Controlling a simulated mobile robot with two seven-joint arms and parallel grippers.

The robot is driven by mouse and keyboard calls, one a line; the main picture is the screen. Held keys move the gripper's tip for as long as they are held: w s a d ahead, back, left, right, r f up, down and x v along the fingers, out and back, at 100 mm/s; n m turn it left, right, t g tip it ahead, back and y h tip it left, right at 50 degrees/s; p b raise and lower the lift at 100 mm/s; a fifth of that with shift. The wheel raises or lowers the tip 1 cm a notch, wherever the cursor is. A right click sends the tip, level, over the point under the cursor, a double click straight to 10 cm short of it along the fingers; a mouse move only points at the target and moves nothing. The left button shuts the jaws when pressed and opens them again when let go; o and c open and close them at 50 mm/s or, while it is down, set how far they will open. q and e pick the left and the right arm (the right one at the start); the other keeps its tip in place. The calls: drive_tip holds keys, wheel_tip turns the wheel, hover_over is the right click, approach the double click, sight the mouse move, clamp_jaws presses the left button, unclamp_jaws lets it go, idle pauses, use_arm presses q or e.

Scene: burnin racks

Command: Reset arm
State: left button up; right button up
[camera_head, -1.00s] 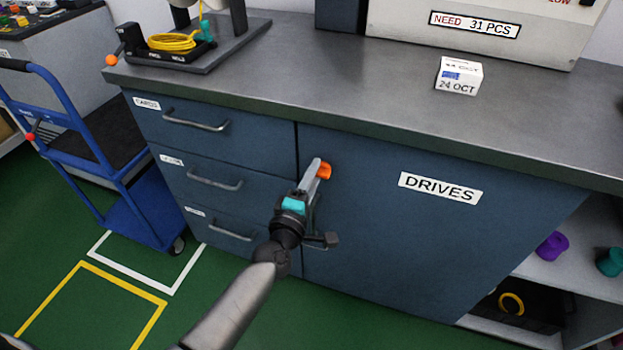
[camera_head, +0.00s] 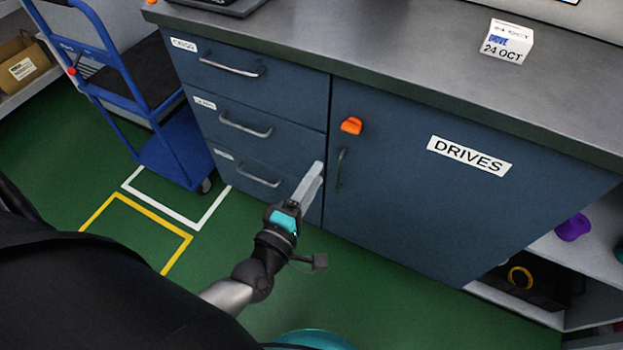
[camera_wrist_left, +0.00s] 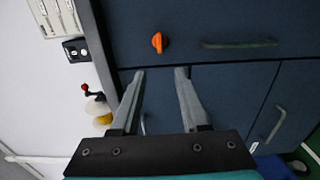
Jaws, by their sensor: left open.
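My left gripper (camera_head: 312,183) is in front of the dark blue cabinet, low and just left of the handle of the DRIVES door (camera_head: 430,200). In the left wrist view its two grey fingers (camera_wrist_left: 160,72) stand apart with nothing between them. The orange latch knob (camera_head: 351,125) on the door is above the fingertips and apart from them. It also shows in the left wrist view (camera_wrist_left: 158,42), beyond the fingertips. The door and the drawers (camera_head: 245,125) look shut. My right gripper is not in view.
A blue trolley (camera_head: 165,150) stands left of the cabinet. A white date block (camera_head: 508,40) sits on the grey worktop (camera_head: 420,60). An open shelf with a purple item (camera_head: 573,227) is at the right. Green floor lies free in front.

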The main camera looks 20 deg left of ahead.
use_arm(q)
drive_tip(key=shift+s, duration=0.35)
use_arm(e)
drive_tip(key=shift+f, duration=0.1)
